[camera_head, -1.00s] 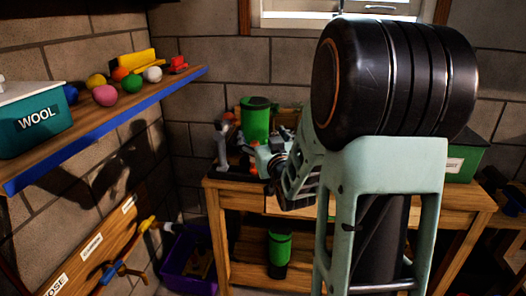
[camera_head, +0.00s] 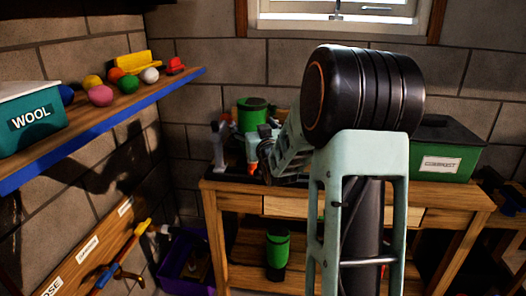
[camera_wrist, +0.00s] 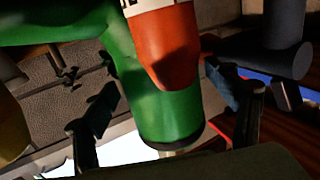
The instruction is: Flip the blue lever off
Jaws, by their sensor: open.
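What looks like the blue lever (camera_head: 106,275) shows low at the left in the head view, beside a wooden board (camera_head: 105,236) with white labels on the wall. A yellow lever-like part (camera_head: 141,231) is just above and right of it. Which way the blue lever is set is hard to tell. My gripper (camera_wrist: 165,112) is open in the wrist view, its dark fingers on either side of a green container (camera_wrist: 168,118) with a red-orange part in front; contact cannot be told. In the head view my arm reaches over the workbench, away from the lever. The lever is not seen in the wrist view.
A wooden workbench (camera_head: 237,202) bears a green canister (camera_head: 252,112) and a green labelled box (camera_head: 440,150). A shelf with a blue edge (camera_head: 105,126) holds a wool box (camera_head: 32,122) and balls. A purple bin (camera_head: 185,258) stands on the floor between the board and bench.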

